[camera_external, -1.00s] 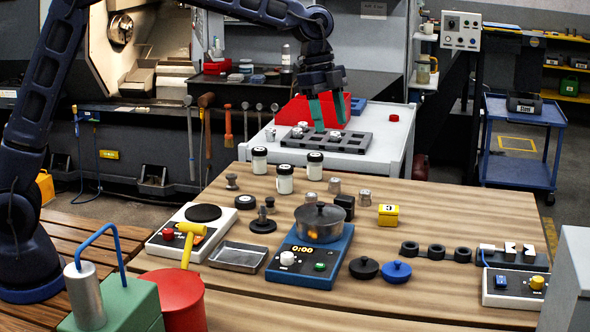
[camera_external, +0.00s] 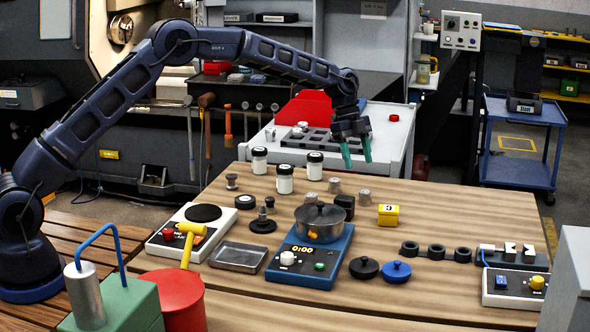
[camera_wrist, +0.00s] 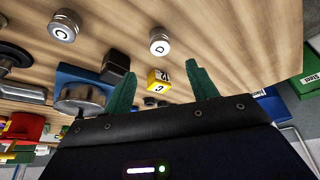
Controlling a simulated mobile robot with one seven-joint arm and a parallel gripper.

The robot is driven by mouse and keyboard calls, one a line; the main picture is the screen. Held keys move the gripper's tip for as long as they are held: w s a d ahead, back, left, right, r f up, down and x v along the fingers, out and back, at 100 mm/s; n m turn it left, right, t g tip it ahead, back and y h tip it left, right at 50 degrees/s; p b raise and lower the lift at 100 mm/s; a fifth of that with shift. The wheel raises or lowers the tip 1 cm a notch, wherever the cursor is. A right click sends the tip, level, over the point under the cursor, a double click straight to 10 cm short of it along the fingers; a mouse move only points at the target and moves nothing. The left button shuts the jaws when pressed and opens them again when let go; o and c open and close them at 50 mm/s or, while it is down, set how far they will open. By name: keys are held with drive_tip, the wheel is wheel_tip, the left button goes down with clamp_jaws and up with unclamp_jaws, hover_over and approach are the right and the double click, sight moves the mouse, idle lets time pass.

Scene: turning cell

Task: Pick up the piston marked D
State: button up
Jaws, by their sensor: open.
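The piston marked D (camera_wrist: 159,44) is a small silver cylinder on the wooden table, its letter readable in the wrist view. In the external view it appears to be the right one of two silver pistons (camera_external: 365,196), behind the yellow block. The other piston (camera_wrist: 64,27) carries a round letter, perhaps C; it also shows in the external view (camera_external: 335,186). My gripper (camera_external: 357,161) is open and empty, its green fingers pointing down above the table's far edge, higher than and behind piston D. In the wrist view the fingertips (camera_wrist: 160,68) lie either side of the yellow block.
A yellow numbered block (camera_external: 388,216), a black block (camera_external: 345,202) and a metal pot (camera_external: 322,224) stand in front of the pistons. White jars with black lids (camera_external: 285,181) stand to the left. A dark tray (camera_external: 345,142) lies on the white cabinet behind. Table right of piston D is clear.

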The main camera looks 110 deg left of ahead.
sight(365, 191)
drive_tip(key=x, duration=1.1)
drive_tip(key=shift+s+a, duration=0.15)
drive_tip(key=c, duration=1.1)
